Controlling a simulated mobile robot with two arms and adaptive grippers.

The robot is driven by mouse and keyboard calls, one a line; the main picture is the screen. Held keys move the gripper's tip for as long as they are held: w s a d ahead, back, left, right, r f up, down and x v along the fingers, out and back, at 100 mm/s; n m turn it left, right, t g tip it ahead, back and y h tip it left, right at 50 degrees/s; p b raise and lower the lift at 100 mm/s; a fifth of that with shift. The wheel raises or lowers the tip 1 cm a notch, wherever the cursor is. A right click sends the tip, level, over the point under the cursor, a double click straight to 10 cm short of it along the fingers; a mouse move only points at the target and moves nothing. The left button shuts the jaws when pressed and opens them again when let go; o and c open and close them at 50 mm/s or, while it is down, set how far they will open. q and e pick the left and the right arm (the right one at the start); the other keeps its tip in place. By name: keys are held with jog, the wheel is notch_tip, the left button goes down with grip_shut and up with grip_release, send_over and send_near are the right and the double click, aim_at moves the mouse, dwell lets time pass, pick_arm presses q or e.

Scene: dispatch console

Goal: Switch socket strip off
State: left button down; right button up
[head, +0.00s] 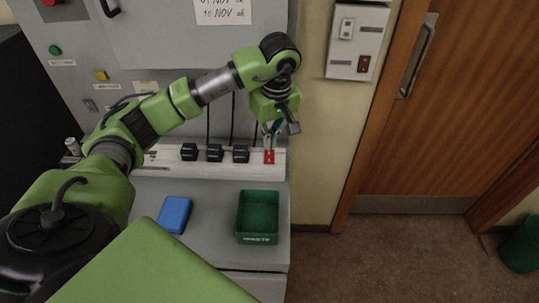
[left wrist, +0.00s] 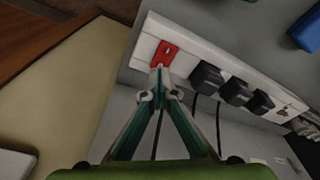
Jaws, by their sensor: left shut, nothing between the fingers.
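The white socket strip (head: 225,169) lies along the back of the grey console top. Its red switch (head: 269,157) is at the right end, and black plugs (head: 214,153) with cables sit to its left. My left gripper (head: 270,138) is shut and empty, pointing down just over the red switch. In the left wrist view the closed fingertips (left wrist: 159,70) meet the near edge of the red switch (left wrist: 164,52); I cannot tell whether they touch it. The rocker's position is too small to read. My right gripper is not in view.
A green tray (head: 258,239) and a blue box (head: 174,214) stand on the console in front of the strip. The grey panel with buttons rises behind. A wall switch plate (head: 356,40) and a wooden door (head: 455,110) are to the right.

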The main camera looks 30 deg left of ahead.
aim_at(270, 153)
pick_arm(q)
jog(key=shift+f, duration=0.35)
jog(key=shift+f+b, duration=0.7)
jog(key=shift+b, duration=0.1)
dwell(0.4)
jog(key=shift+r, duration=0.1)
jog(key=shift+r+p, duration=2.2)
jog(key=shift+r, duration=1.25)
jog(key=shift+d+f, duration=0.1)
